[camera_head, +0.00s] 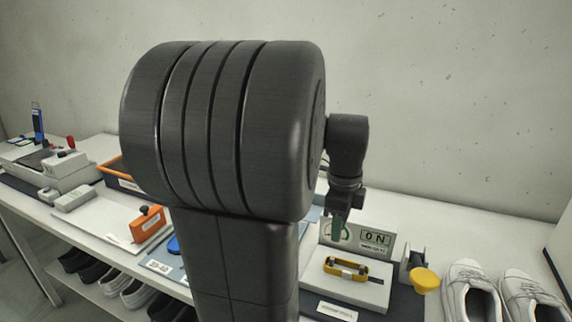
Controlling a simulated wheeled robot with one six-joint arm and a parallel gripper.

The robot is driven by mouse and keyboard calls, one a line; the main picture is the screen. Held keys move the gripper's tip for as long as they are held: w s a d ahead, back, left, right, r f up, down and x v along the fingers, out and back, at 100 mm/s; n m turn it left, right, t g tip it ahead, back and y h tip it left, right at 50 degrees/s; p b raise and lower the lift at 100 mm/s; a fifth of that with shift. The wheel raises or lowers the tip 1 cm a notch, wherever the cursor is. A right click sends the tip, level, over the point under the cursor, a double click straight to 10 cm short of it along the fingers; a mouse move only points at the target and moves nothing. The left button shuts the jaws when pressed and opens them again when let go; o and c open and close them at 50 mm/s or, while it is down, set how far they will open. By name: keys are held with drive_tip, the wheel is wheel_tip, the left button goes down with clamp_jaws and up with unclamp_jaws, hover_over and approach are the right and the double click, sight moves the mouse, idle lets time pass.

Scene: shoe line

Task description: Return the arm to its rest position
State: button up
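My dark arm fills the middle of the head view and hides much of the bench behind it. Its large ribbed joint is close to the camera. My gripper (338,222) shows small at the right of that joint, at the end of a dark wrist that points down. It is in front of a grey device with an "ON" display (375,237). The fingers are too small and dark to tell whether they are open or shut, or whether they hold anything.
A white bench (450,219) runs along the wall. On it stand a yellow-framed fixture (346,266), a yellow round knob (425,279), white shoes (470,285), an orange block (147,224) and a grey machine (64,163). Dark shoes (92,270) sit on the shelf below.

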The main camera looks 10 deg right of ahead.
drive_tip(key=f, duration=0.9)
drive_tip(key=shift+w+d+f+b, duration=0.1)
drive_tip(key=shift+w+f+b, duration=0.1)
drive_tip(key=shift+f+b, duration=0.1)
drive_tip(key=shift+r, duration=0.1)
